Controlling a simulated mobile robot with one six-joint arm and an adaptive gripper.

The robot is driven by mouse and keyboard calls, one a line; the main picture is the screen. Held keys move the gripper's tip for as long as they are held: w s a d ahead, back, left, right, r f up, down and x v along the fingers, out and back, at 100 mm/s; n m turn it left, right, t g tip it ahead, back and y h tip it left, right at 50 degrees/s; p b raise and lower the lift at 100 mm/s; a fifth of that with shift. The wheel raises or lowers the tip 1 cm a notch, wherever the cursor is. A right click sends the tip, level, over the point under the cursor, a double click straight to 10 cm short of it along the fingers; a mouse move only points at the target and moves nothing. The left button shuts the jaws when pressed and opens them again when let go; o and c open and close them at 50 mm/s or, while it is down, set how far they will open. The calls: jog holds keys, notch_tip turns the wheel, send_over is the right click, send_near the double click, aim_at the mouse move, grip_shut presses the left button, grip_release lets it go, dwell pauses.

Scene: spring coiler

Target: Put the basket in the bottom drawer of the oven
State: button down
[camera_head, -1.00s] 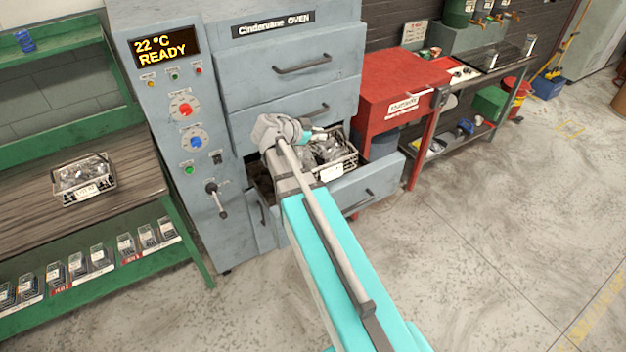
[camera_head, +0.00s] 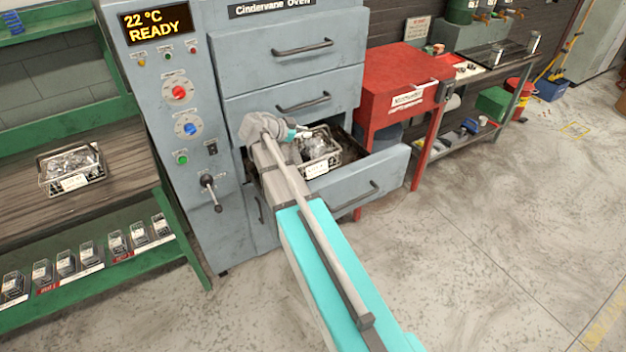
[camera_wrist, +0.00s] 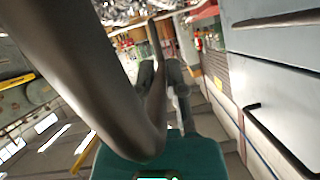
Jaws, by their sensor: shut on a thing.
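In the wrist view, the dark fingers of my gripper (camera_wrist: 165,75) show below shiny parts at the top edge, and the grip itself is unclear.
A second basket (camera_head: 70,168) of metal parts sits on the green-framed bench (camera_head: 100,200) at left. A lever (camera_head: 210,192) sticks out from the oven's control panel. A red cabinet (camera_head: 405,85) stands close right of the drawer. The floor in front and right is clear.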

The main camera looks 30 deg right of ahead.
jog(key=w+f+b, duration=0.2)
jog(key=w+a+f+b, duration=0.1)
jog(key=f+b, duration=0.1)
jog(key=f, duration=0.1)
jog(key=w+f+b, duration=0.2)
jog(key=shift+w+a+f, duration=0.15)
jog(key=shift+w, duration=0.2)
notch_tip(320, 180, down, 6)
jog(key=b, duration=0.6)
jog(key=shift+f+b, duration=0.1)
jog(key=shift+b, duration=0.2)
dwell(0.4)
notch_tip(320, 180, down, 4)
jog(key=b, duration=0.3)
jog(key=shift+b, duration=0.35)
